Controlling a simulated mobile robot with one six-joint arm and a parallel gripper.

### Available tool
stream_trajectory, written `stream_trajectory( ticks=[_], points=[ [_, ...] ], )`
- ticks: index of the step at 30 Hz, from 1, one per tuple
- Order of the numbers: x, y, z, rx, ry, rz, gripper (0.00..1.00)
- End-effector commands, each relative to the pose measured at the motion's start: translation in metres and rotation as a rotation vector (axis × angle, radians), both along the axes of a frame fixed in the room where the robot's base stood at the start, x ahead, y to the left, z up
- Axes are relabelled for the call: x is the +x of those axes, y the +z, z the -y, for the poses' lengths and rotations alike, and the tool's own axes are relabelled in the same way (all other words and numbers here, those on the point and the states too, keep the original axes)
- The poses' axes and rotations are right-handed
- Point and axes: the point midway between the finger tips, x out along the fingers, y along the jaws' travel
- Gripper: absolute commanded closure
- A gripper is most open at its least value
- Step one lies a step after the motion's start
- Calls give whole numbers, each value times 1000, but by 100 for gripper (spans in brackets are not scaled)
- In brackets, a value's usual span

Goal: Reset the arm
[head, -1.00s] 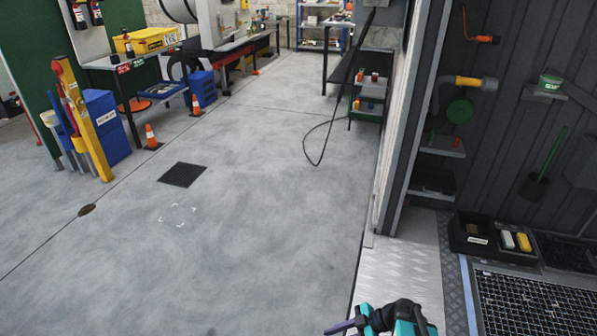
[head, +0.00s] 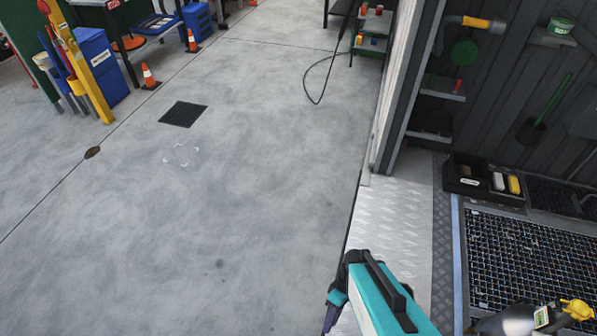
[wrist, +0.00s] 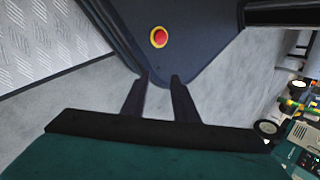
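My arm, teal and black, rises from the bottom edge of the head view, over the metal tread-plate strip. My gripper (wrist: 159,78) shows in the wrist view with its two dark fingers apart and nothing between them. Beyond the fingertips is a dark panel with a red button on a yellow ring, which seems to be part of my own base. The fingers cannot be made out clearly in the head view.
A grated floor (head: 500,262) lies right, with a black tray (head: 471,188) behind it. A blue bin (head: 98,62), traffic cone (head: 148,77) and cable (head: 313,90) are farther off. The grey concrete floor (head: 250,220) is mostly clear.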

Motion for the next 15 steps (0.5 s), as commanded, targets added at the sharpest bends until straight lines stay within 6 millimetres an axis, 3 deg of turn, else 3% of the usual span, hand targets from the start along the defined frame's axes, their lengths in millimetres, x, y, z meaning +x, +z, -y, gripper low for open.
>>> stream_trajectory(
  ticks=[15],
  points=[
    [-4,-8,54,-460,-389,-50,73]
  ],
)
